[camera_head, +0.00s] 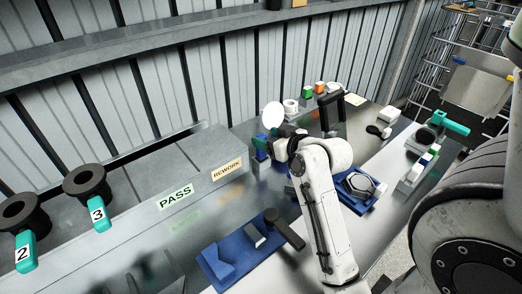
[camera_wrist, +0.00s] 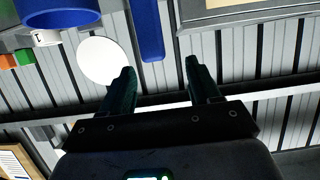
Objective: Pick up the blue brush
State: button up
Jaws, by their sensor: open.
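My gripper (camera_wrist: 160,72) is open in the wrist view, with two dark teal fingers apart and nothing between them. A narrow blue bar (camera_wrist: 151,30) with a rounded end shows beyond the fingertips, between them in the picture and apart from them. It may be the blue brush, but only part shows and I cannot tell. In the head view my gripper (camera_head: 262,146) is small and partly hidden by my wrist, over the far side of the bench. I cannot pick out a blue brush for certain there.
A white disc (camera_head: 272,115) stands beside my gripper and shows in the wrist view (camera_wrist: 99,62). A blue ring-shaped thing (camera_wrist: 60,12) is at upper left there. Blue fixtures (camera_head: 217,263), a black frame (camera_head: 331,110) and the grey PASS/REWORK block (camera_head: 150,180) surround my arm.

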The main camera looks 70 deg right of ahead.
aim_at(261, 135)
jog(key=shift+s+f+p+x, duration=0.15)
jog(key=shift+f+p+x, duration=0.05)
jog(key=shift+x, duration=0.95)
jog(key=shift+s+f+p+x, duration=0.1)
jog(key=shift+f+p+x, duration=0.1)
jog(key=shift+x, duration=0.95)
jog(key=shift+d, duration=0.15)
jog(key=shift+c, duration=0.3)
grip_shut()
